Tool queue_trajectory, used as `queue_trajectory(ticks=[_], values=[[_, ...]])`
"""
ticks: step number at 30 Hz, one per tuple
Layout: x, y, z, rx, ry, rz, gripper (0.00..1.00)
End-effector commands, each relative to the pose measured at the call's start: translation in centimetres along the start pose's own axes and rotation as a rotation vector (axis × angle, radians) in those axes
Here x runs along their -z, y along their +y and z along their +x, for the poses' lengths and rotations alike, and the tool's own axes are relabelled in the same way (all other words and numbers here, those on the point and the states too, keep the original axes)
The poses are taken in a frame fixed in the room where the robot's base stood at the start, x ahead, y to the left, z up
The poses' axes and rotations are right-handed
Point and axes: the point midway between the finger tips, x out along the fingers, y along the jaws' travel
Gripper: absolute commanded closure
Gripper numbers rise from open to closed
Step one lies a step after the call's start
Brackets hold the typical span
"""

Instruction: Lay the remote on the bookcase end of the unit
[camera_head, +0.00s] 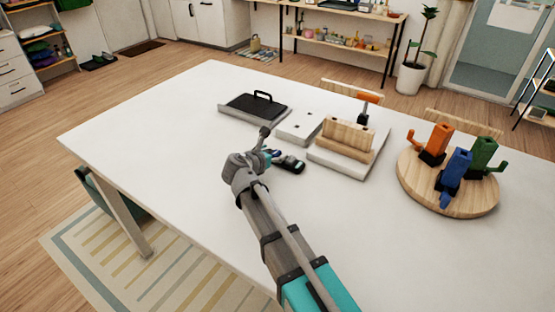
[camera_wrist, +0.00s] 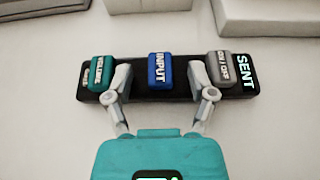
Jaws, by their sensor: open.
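The remote (camera_wrist: 137,82) is a black bar with teal, blue and grey keys, marked VOLUME, INPUT and ON/OFF. It lies flat on the white table, and in the head view it shows as a small dark bar (camera_head: 292,166) just beyond my wrist. My gripper (camera_wrist: 161,75) is open, its two fingertips apart over the remote on either side of the blue key. Whether they touch it, I cannot tell. In the head view my gripper (camera_head: 266,150) partly hides the remote's left end. I cannot tell which furniture is the unit with a bookcase end.
The white table (camera_head: 180,160) holds a black-topped tray (camera_head: 225,109), white blocks, a wooden block (camera_head: 345,138) on a white base and a round board (camera_head: 430,190) with coloured figures. Open shelves (camera_head: 335,40) stand at the back. The table's left side is clear.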

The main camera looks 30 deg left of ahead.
Motion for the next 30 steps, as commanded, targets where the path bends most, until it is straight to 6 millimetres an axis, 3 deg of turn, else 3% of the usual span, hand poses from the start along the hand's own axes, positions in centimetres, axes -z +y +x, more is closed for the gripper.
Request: queue_trajectory(ticks=[5,6,17,30], values=[[-0.01,-0.03,0.01,0.001,0.0,0.0,0.29],[-0.01,-0.03,0.02,0.001,0.0,0.0,0.32],[-0.01,-0.04,0.03,0.001,0.0,0.0,0.99],[-0.09,-0.05,0.02,0.001,0.0,0.0,1.0]])
